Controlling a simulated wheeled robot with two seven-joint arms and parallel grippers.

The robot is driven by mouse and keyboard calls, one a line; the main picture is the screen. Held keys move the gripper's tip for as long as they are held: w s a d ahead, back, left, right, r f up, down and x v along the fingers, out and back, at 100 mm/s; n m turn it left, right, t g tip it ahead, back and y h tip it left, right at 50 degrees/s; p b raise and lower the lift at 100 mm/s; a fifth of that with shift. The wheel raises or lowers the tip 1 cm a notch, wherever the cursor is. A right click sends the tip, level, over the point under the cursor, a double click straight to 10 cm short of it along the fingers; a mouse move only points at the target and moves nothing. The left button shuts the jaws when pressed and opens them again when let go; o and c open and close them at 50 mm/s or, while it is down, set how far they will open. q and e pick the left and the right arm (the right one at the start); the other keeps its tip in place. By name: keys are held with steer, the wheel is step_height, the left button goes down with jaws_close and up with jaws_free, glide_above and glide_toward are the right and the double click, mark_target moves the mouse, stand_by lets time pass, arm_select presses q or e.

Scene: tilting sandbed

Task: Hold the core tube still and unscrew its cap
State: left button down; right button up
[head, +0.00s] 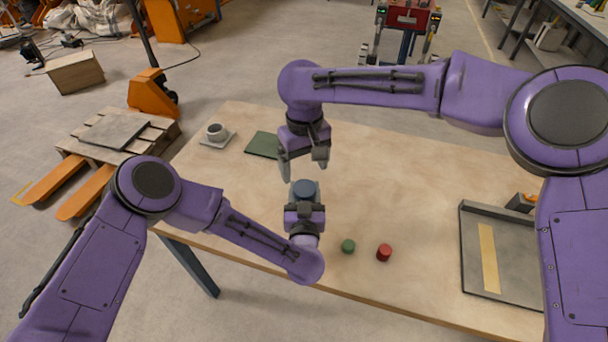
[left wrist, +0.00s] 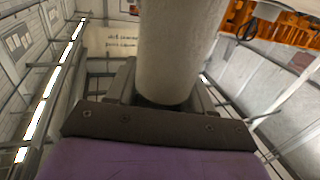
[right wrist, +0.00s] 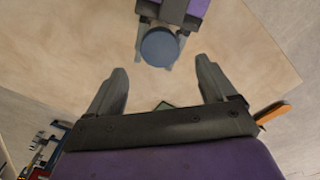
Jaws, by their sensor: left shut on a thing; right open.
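The core tube (left wrist: 178,50) is a pale grey cylinder, seen close up in the left wrist view. My left gripper (head: 304,208) is shut on it and holds it over the table. Its blue-grey cap (head: 306,190) faces up in the head view, and the round cap also shows in the right wrist view (right wrist: 159,47). My right gripper (head: 304,172) is open and empty, just above and behind the cap in the head view. In the right wrist view its fingers (right wrist: 166,85) are apart, with the cap beyond their tips and not between them.
On the wooden table (head: 420,200) are a green cap-like piece (head: 348,246), a red one (head: 384,253), a dark green mat (head: 263,145) and a cup (head: 216,131) on a saucer. A grey tray (head: 473,275) with a yellow strip lies at the right. The table's middle right is clear.

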mark_target(305, 188)
steer(key=shift+r, duration=0.3)
step_height(305, 188, down, 8)
steer(key=shift+r, duration=0.15)
steer(key=c, duration=1.1)
steer(key=o, duration=1.2)
steer(key=shift+c, duration=0.2)
step_height(305, 188, up, 5)
steer(key=shift+f, duration=0.2)
arm_select(q)
steer(key=shift+c, duration=1.7)
jaws_free()
